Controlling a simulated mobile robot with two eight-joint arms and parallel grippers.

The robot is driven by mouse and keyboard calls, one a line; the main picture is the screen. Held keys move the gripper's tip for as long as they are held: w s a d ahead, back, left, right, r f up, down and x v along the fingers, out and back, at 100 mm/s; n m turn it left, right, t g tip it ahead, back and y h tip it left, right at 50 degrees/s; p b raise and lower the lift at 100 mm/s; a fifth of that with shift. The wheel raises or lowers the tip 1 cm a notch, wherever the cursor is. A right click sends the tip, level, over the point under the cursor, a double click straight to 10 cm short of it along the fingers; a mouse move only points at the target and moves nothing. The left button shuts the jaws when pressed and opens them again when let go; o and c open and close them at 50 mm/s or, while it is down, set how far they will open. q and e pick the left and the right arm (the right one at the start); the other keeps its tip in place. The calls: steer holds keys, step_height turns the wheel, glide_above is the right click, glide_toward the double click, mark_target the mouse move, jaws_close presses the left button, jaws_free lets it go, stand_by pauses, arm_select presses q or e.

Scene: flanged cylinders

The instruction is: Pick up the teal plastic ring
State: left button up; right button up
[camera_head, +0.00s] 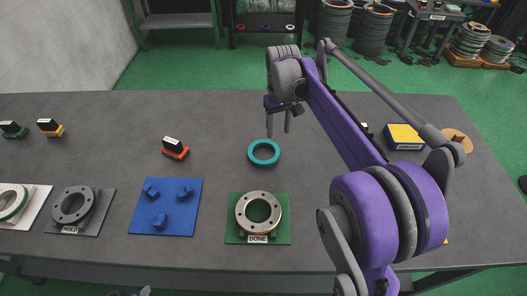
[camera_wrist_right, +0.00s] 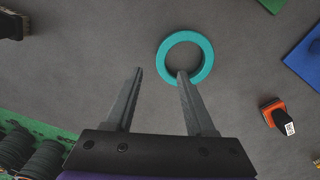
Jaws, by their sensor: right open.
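The teal plastic ring (camera_head: 264,146) lies flat on the grey table, behind the green DONE fixture in the head view. It also shows in the right wrist view (camera_wrist_right: 185,36), at the top, beyond the fingers. My right gripper (camera_head: 278,124) is above the table just behind the ring, fingers pointing down. In the wrist view my right gripper (camera_wrist_right: 160,72) is open and empty, and one fingertip overlaps the ring's lower rim in the picture. Whether it touches the ring I cannot tell.
A metal flanged ring (camera_head: 240,212) sits on the green DONE plate (camera_head: 280,229). A blue plate with pegs (camera_head: 143,218) and a grey HOLD plate (camera_head: 105,225) lie left. A small orange-and-black object (camera_head: 175,149) stands left of the ring. A blue-yellow box (camera_head: 404,137) stands right.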

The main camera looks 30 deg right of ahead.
mark_target(276, 148)
step_height(276, 148, down, 8)
steer(key=shift+a, duration=0.15)
stand_by(0.3)
steer(key=shift+c, duration=0.2)
jaws_close()
